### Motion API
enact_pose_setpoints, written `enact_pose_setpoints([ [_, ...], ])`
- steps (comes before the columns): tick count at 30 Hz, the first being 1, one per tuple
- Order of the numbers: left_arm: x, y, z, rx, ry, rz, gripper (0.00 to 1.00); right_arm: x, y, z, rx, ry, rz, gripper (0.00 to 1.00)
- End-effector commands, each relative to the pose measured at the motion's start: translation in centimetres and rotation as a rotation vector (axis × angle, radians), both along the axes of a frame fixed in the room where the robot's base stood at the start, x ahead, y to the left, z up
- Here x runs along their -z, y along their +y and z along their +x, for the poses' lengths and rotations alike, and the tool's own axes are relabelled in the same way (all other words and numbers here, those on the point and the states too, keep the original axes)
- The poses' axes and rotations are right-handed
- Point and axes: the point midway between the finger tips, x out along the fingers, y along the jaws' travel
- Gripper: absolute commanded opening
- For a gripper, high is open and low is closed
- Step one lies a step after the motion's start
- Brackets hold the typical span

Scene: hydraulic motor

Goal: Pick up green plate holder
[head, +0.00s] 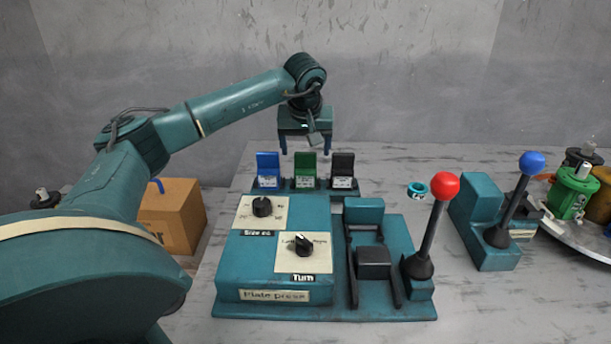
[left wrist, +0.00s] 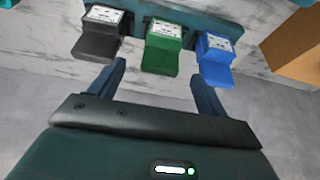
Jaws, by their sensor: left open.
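The green plate holder (head: 305,168) stands upright in the middle of a row, between a blue holder (head: 268,168) and a black holder (head: 343,168), behind the plate press. My left gripper (head: 305,150) is open and empty, with its fingers pointing down above and around the green holder's place in the row. In the left wrist view the green plate holder (left wrist: 163,46) lies ahead, between the lines of the two fingers (left wrist: 160,75). The fingers appear apart from it. The black holder (left wrist: 98,36) and blue holder (left wrist: 215,58) flank it. My right gripper is not in view.
The teal plate press (head: 270,265) with two knobs fills the table's front. A red-knobbed lever (head: 430,225) and a blue-knobbed lever (head: 515,200) rise to the right. A small teal ring (head: 418,189) lies behind them. A cardboard box (head: 175,215) stands at the left.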

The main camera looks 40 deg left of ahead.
Motion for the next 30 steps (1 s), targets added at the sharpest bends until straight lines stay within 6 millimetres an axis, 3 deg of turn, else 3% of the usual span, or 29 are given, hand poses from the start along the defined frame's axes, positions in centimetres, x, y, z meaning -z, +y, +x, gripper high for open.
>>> enact_pose_setpoints([
  [5,1.3,0.2,0.2,0.001,0.002,0.000,0.76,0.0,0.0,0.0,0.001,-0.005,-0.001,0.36],
  [12,4.7,0.9,0.8,0.000,0.002,-0.001,0.76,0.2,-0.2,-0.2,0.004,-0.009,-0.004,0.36],
  [22,5.5,1.1,1.1,0.001,0.000,0.000,0.76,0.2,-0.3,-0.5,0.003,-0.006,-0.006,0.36],
  [30,5.5,1.1,1.1,0.001,0.000,0.000,0.56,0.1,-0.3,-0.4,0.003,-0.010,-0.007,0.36],
])
